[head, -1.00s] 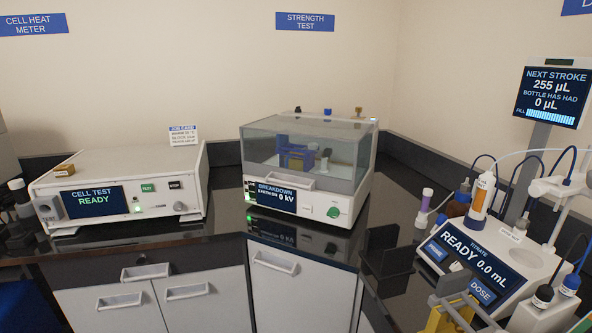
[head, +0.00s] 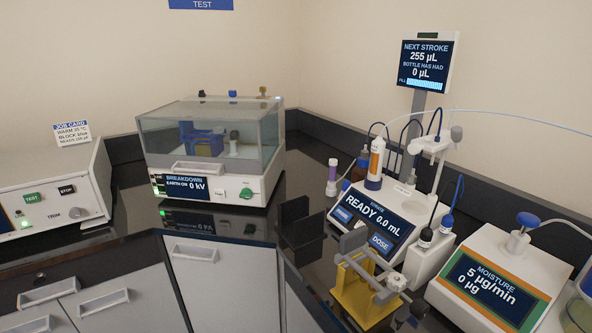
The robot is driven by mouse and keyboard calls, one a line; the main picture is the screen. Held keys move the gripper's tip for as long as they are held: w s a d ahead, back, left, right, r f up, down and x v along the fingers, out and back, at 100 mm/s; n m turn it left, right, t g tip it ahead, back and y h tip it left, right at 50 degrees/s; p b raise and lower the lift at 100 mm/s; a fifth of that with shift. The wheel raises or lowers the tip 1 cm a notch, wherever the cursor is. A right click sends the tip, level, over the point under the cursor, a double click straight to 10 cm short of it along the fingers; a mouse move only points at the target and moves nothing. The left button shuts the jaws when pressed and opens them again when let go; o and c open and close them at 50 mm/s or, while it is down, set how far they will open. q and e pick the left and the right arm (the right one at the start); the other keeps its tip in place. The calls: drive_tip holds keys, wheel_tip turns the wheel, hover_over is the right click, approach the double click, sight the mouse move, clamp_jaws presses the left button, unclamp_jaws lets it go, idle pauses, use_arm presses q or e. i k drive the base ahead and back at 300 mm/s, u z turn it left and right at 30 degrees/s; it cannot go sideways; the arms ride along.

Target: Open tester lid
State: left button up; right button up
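The strength tester (head: 213,155) stands on the dark counter in the left half of the head view. It is a white box with a screen reading "BREAKDOWN, EARTH ON, 0 kV" and a green knob. Its clear, grey-tinted lid (head: 180,107) is down over the chamber. A pale handle (head: 194,169) is at the lid's lower front edge. Through the lid I see a blue cell-like piece and a small dark, pale-topped part. Neither of my grippers shows in this view.
A cell heat meter (head: 50,190) is at the left, with white drawers (head: 222,285) below the counter. A black stand (head: 303,230), a yellow stand (head: 360,290), a titrator (head: 375,228) and a moisture meter (head: 500,280) are to the right.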

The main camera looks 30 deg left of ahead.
sight(265, 115)
drive_tip(key=z, duration=1.3)
drive_tip(key=k, duration=0.6)
drive_tip(key=u, duration=1.5)
